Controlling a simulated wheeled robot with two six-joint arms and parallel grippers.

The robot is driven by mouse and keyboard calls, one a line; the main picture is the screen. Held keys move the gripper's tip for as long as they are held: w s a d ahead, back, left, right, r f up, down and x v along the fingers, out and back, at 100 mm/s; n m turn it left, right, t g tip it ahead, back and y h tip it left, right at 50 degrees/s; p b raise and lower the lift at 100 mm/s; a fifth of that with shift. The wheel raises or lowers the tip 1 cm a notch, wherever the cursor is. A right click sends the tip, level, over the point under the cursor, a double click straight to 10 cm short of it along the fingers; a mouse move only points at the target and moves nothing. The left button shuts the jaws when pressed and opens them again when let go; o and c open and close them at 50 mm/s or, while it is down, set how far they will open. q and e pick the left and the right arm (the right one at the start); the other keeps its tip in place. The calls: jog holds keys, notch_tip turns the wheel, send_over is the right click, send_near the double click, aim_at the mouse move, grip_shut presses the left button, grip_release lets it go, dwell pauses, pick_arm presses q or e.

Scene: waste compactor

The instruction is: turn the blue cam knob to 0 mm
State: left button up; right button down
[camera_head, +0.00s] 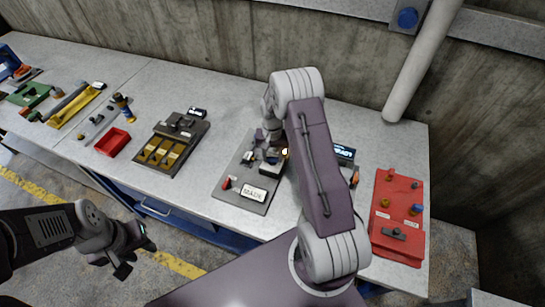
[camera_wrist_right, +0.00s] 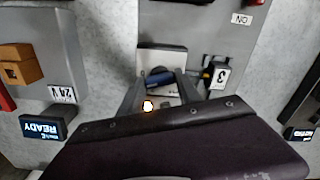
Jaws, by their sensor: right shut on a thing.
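The blue cam knob (camera_wrist_right: 157,79) shows in the right wrist view as a dark blue piece on a pale block (camera_wrist_right: 161,57) of the grey plate. My right gripper (camera_wrist_right: 160,88) has its two fingers on either side of it and is shut on it. The knob's scale and setting cannot be read. In the head view my right gripper (camera_head: 272,146) is down at the grey plate (camera_head: 232,185), and it and the arm hide the knob. My left gripper (camera_head: 136,257) is open and empty, in front of the bench and away from the plate.
A red panel (camera_head: 398,235) with small knobs lies right of my right arm. A READY display (camera_head: 343,152) stands close behind the arm. Left of the plate are a dark fixture (camera_head: 172,142) and a red tray (camera_head: 112,142). Bare bench lies between these things.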

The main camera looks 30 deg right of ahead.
aim_at(272, 157)
jog(key=shift+m, duration=2)
jog(key=c, duration=0.8)
grip_release()
jog(key=shift+c, duration=0.2)
notch_tip(272, 157, up, 9)
jog(key=b, duration=0.2)
